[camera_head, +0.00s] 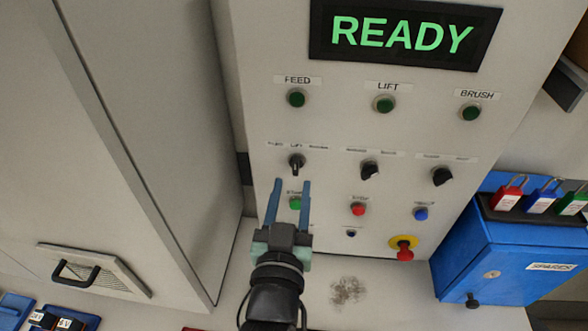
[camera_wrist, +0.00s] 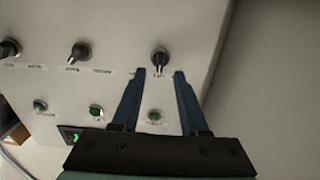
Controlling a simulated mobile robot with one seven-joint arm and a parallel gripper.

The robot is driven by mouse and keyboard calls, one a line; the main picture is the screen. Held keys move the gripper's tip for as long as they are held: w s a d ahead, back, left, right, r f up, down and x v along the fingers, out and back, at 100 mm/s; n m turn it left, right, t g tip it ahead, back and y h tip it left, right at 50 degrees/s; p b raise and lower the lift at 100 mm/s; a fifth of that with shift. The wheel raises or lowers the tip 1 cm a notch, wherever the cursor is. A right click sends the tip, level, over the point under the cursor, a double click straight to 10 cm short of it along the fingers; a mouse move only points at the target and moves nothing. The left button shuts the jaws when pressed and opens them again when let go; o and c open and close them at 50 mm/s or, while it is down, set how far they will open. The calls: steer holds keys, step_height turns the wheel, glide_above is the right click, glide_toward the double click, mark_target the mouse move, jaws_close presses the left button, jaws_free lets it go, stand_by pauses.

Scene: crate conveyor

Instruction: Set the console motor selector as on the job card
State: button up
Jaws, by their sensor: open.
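The console (camera_head: 330,130) has a row of three black selectors. The left one is the motor selector (camera_head: 297,162), with small labels above it; the middle one reads roughly LIFT. Its knob stands close to upright, but its exact setting is hard to tell. My gripper (camera_head: 291,184) is open and empty, its blue fingers pointing up at this selector. In the wrist view the motor selector (camera_wrist: 160,58) lies just beyond the gap between the fingertips of my gripper (camera_wrist: 160,74). I cannot tell whether they touch. No job card is readable in either view.
Two more selectors (camera_head: 369,170) (camera_head: 442,177) sit to the right. Green FEED (camera_head: 297,98), LIFT (camera_head: 385,103) and BRUSH (camera_head: 470,112) lamps are above, under a READY display (camera_head: 404,34). Buttons and a red emergency stop (camera_head: 404,250) are below. A blue box (camera_head: 500,255) with padlocks stands right.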

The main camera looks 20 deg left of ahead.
mark_target(295, 169)
steer(key=shift+p+x, duration=0.3)
steer(key=shift+x, duration=1.85)
jaws_close()
